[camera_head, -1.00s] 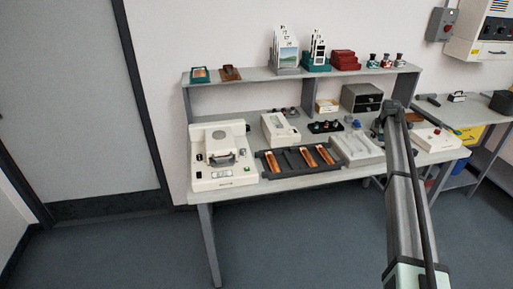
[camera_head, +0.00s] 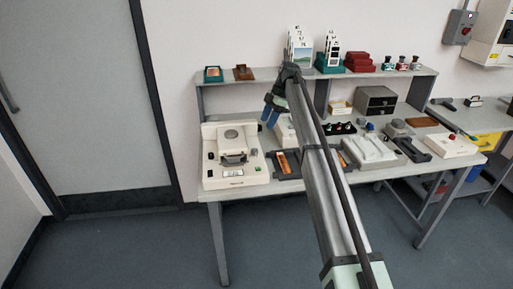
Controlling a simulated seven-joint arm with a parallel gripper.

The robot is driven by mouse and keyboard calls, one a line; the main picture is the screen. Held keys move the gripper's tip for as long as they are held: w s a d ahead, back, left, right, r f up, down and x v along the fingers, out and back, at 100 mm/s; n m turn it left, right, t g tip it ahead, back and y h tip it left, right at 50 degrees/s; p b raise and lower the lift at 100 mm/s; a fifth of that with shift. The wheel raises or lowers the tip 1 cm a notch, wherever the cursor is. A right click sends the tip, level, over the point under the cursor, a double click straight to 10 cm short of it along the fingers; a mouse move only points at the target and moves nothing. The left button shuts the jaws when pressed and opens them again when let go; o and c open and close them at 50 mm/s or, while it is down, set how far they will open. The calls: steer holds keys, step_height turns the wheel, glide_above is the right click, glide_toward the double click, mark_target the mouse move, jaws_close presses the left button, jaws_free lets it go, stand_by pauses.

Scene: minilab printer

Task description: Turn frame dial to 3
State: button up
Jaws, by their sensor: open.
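The cream printer (camera_head: 236,179) stands at the left end of the bench. It has a grey round disc on top, a dark-framed opening in front, a small dark knob (camera_head: 210,156) at its left and a green button (camera_head: 253,152) at its right. I cannot tell which part is the frame dial, and no numbers are readable. My gripper (camera_head: 269,120), with blue fingers, hangs open and empty, above and to the right of the printer in the picture. It appears apart from the printer. My arm hides part of the bench middle.
A dark tray with orange-brown strips (camera_head: 284,163) lies right of the printer, partly behind my arm. A pale tray (camera_head: 370,152) and a cream box with a red button (camera_head: 450,145) stand farther right. A raised shelf (camera_head: 260,78) with boxes and bottles runs along the back.

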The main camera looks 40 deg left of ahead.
mark_target(255, 149)
steer(key=x, duration=1.3)
steer(key=shift+s+f, duration=0.15)
steer(key=shift+f, duration=0.15)
steer(key=shift+c, duration=0.5)
steer(key=c, duration=1)
steer(key=shift+o, duration=0.2)
steer(key=shift+m, duration=0.3)
steer(key=m+t+y, duration=0.1)
steer(key=m, duration=0.2)
steer(key=shift+s+d, duration=0.15)
steer(key=shift+m+t+y, duration=0.3)
steer(key=shift+m+t, duration=0.2)
steer(key=shift+m, duration=1)
